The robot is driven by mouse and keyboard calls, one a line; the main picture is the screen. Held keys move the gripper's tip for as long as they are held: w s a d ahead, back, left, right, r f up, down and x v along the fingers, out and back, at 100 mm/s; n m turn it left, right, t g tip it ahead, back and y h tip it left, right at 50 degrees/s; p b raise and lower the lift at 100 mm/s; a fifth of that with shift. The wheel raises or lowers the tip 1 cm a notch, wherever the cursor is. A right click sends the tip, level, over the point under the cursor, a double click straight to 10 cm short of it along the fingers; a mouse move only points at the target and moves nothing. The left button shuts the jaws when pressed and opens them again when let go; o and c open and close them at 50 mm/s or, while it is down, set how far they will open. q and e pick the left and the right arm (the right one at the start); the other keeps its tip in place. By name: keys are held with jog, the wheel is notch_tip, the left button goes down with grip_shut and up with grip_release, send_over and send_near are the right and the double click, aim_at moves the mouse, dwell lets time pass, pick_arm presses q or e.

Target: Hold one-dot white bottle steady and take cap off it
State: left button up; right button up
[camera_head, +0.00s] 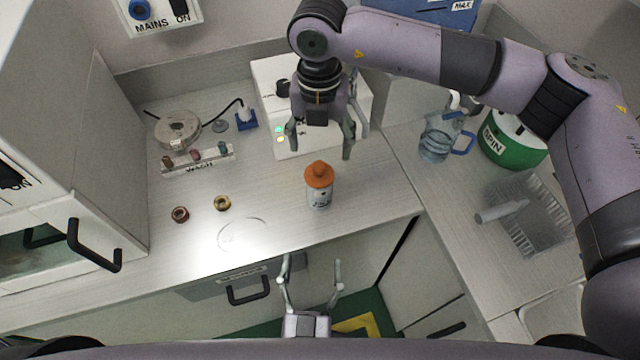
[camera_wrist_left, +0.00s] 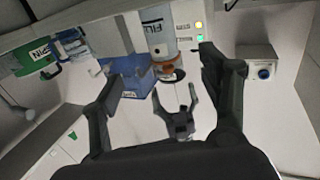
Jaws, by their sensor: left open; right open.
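The white bottle (camera_head: 319,194) stands upright on the bench near its front edge, with its orange cap (camera_head: 319,172) on. My left gripper (camera_head: 312,262) is open and empty, in front of the bench edge, apart from the bottle. My right gripper (camera_head: 320,152) is open and empty, fingers down, above and behind the cap; it also shows in the left wrist view (camera_wrist_left: 179,105).
A white machine (camera_head: 268,75) stands behind the bottle. A blue jug (camera_head: 437,142) and a green spinner (camera_head: 512,145) are at right. Bench around the bottle is clear.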

aim_at(318, 199)
pick_arm(q)
jog(key=w, duration=1.1)
jog(key=w+d, duration=0.1)
jog(key=w, duration=0.5)
jog(key=shift+d, duration=0.1)
jog(key=shift+c, duration=0.5)
grip_shut()
pick_arm(e)
jog(key=shift+o, duration=0.2)
